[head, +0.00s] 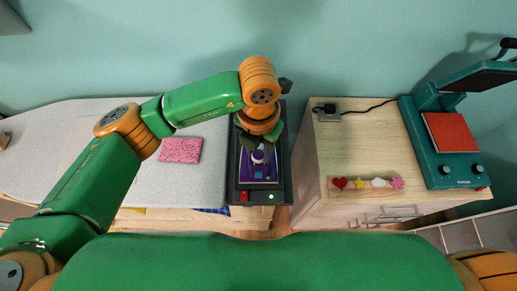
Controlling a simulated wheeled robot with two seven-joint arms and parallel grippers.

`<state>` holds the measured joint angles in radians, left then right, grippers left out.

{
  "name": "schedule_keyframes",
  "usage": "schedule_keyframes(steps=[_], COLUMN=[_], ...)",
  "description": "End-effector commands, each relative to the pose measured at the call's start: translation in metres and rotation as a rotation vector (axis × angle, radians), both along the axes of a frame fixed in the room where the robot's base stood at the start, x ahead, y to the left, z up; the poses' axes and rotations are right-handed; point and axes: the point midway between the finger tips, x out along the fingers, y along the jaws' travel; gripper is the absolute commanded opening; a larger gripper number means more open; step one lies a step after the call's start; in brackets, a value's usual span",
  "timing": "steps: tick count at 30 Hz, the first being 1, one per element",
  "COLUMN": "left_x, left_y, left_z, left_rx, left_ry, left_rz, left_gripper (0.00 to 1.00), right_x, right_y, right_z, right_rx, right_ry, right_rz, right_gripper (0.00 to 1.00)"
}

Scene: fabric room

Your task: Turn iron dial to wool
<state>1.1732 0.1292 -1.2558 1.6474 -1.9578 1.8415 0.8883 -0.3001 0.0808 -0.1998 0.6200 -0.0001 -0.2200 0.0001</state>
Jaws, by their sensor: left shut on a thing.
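A purple iron (268,174) is in the middle of the head view, on a dark stand (233,182) beside the ironing board. My left arm reaches in from the left, and my left gripper (260,147) points down over the iron. Its jaws are shut on a small part at the iron's top, which seems to be the dial. The gripper covers this part, so the dial's marks and setting cannot be read. My right gripper is out of view.
The grey ironing board (205,155) with a pink patterned cloth (181,150) lies left of the stand. A wooden cabinet (345,150) on the right holds a teal heat press (440,165) and a strip of coloured shapes (368,184). Much of the cabinet top is clear.

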Motion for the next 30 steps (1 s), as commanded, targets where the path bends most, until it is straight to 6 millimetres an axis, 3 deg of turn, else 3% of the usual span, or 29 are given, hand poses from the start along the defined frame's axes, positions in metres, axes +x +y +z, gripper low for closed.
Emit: schedule_keyframes(steps=[15, 30], left_x=[0.001, 0.0], left_y=[0.0, 0.0], left_z=[-0.007, -0.003], left_rx=[0.0, -0.001], left_ry=[-0.006, -0.003], left_rz=[-0.447, -0.892], left_gripper=[0.0, 0.0], right_x=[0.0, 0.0], right_y=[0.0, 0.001], right_z=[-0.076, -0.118], right_rx=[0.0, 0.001], right_ry=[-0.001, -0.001], right_rz=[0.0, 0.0], right_gripper=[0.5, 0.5])
